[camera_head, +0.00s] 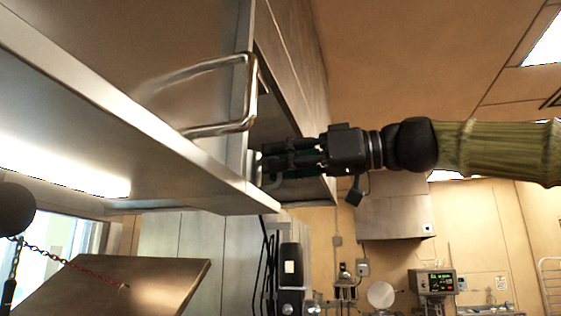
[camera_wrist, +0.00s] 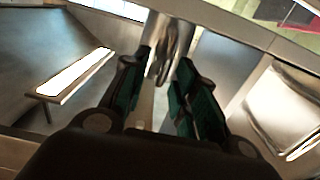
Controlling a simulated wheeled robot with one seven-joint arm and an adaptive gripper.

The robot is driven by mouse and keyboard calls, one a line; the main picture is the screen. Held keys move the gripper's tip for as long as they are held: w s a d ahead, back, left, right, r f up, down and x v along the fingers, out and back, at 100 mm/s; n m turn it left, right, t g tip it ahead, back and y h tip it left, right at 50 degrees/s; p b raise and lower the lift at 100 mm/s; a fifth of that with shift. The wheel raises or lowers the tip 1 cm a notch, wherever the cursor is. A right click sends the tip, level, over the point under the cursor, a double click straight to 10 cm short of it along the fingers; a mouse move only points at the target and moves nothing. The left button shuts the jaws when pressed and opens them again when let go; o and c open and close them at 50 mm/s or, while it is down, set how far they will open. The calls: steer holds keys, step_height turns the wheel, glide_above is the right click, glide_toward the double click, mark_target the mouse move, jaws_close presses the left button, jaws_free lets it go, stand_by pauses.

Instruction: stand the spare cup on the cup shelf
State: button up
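My gripper (camera_head: 264,166) is at the lower edge of an overhead metal cabinet. In the wrist view its two dark green-padded fingers (camera_wrist: 165,62) stand apart. A shiny curved metal piece (camera_wrist: 172,45), which looks like a handle, shows between and beyond the fingertips. I cannot tell whether the fingers press on it. In the head view a small grey curved bar (camera_head: 274,182) lies beside the fingertips. I cannot make out the spare cup or identify the cup shelf in either view.
A large metal handle (camera_head: 250,92) juts from the cabinet front (camera_head: 150,60), just above and left of my gripper. A brown tilted panel (camera_head: 120,290) is at lower left. Open room lies below my arm.

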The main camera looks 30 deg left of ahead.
steer(key=shift+r, duration=0.1)
steer(key=b+v, duration=0.5)
steer(key=v, duration=0.7)
